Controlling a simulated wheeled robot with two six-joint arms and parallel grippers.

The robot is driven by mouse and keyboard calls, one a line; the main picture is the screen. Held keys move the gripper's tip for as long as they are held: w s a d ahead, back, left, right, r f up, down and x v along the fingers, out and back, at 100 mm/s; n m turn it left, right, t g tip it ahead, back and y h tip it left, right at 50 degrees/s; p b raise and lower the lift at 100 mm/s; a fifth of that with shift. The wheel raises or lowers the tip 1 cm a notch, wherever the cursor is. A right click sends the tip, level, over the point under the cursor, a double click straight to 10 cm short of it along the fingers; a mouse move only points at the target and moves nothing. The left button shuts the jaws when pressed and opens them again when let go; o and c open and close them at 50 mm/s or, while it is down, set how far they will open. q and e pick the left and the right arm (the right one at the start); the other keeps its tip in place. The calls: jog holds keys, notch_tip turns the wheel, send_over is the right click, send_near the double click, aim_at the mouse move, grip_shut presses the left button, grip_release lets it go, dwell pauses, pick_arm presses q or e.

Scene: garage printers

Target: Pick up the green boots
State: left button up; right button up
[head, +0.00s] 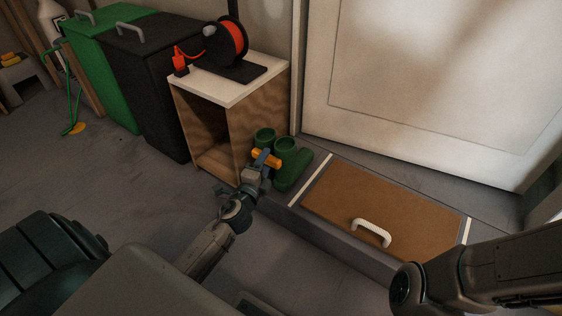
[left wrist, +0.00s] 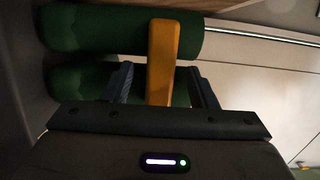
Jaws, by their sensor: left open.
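The green boots (head: 292,166) stand upright side by side against the right side of a wooden cabinet. An orange bar (head: 267,159) lies across the front of them. The boots (left wrist: 120,32) fill the upper left of the left wrist view, and the orange bar (left wrist: 161,55) crosses them there. My left gripper (head: 263,165) is at the boots, open, and hides part of them. In the left wrist view its fingers (left wrist: 162,82) stand on either side of the orange bar, with a gap on each side. My right arm enters at the lower right, its gripper out of view.
The cabinet (head: 232,92) carries a red cable reel (head: 232,42). A brown mat or panel (head: 340,205) with a white rope handle (head: 371,232) lies right of the boots, before a white door (head: 420,80). Black (head: 150,85) and green (head: 88,60) bins stand left. Floor in front is open.

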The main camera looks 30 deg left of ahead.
pick_arm(q)
jog(key=shift+w+a, duration=0.1)
jog(key=shift+w, duration=0.45)
grip_shut()
dwell(1.0)
